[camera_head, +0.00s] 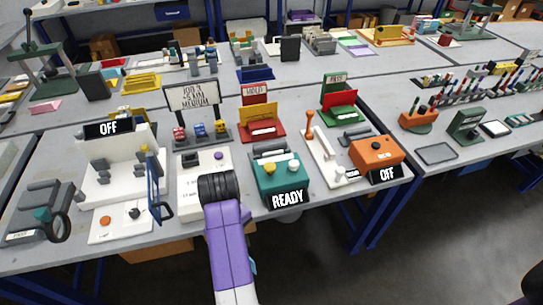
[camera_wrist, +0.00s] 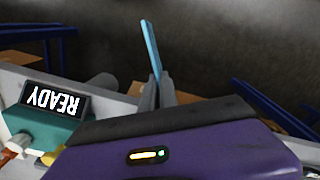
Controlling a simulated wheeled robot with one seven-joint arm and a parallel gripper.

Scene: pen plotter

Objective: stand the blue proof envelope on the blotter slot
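In the wrist view, a thin light-blue flat piece, seen nearly edge-on and most likely the blue proof envelope (camera_wrist: 150,45), stands out from between the grey fingers of my gripper (camera_wrist: 157,88). The fingers close on its lower end. It tilts slightly, with dark floor behind it. In the head view my purple arm covers the fingers; a small light-blue bit shows at its right edge, and I cannot tell whether it is the envelope. My gripper is around the table's front edge, near the teal READY box (camera_head: 280,177). I cannot identify the blotter slot with certainty.
A white OFF machine (camera_head: 122,175) with an upright blue frame (camera_head: 153,190) stands left of my arm. An orange box (camera_head: 377,152) stands at the right end. Red (camera_head: 262,128) and green (camera_head: 340,108) holders stand behind. Floor right of the table is clear.

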